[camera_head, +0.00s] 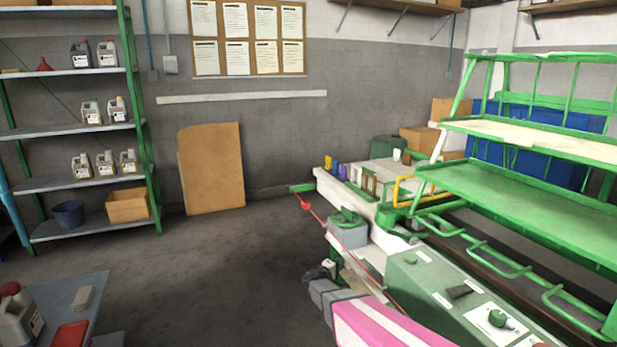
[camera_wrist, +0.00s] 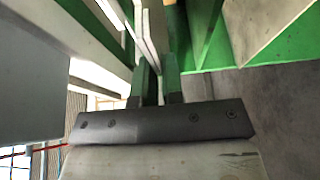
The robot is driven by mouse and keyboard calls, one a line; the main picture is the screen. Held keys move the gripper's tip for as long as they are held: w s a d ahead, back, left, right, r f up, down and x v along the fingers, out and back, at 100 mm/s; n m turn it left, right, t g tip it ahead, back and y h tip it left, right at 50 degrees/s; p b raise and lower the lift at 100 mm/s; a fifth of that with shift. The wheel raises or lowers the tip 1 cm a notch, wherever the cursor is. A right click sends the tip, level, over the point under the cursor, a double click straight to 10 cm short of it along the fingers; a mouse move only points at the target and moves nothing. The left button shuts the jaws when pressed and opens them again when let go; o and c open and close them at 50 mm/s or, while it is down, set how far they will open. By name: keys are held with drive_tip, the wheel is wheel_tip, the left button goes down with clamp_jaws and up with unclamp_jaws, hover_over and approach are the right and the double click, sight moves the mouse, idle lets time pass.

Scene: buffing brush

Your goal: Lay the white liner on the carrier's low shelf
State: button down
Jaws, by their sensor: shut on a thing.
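My gripper (camera_wrist: 158,75) shows in the wrist view, its two fingers close together on a thin white edge, which looks like the white liner (camera_wrist: 149,35). Most of the liner is hidden or seen edge-on. The carrier is the green metal rack at the right of the head view. Its low shelf (camera_head: 540,200) is a bare green tray, and its upper shelf (camera_head: 545,138) bears a cream-white sheet. Green parts also show around the fingers in the wrist view, but I cannot tell which shelf they belong to. The head view does not clearly show my fingertips.
A grey-green control box (camera_head: 440,290) and green tube loops (camera_head: 480,250) stand in front of the carrier. A shelf unit (camera_head: 75,133) with jugs is at the left. A cardboard sheet (camera_head: 211,168) leans on the wall. The middle floor is clear.

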sight(349, 260)
drive_tip(key=d, duration=0.1)
drive_tip(key=w+d, duration=0.1)
drive_tip(key=d, duration=0.2)
drive_tip(key=shift+w+d, duration=0.15)
drive_tip(key=shift+w, duration=0.25)
drive_tip(key=f, duration=0.3)
drive_tip(key=shift+w+d+f, duration=0.1)
drive_tip(key=shift+w+d, duration=0.1)
drive_tip(key=shift+d, duration=0.15)
drive_tip(key=shift+f, duration=0.75)
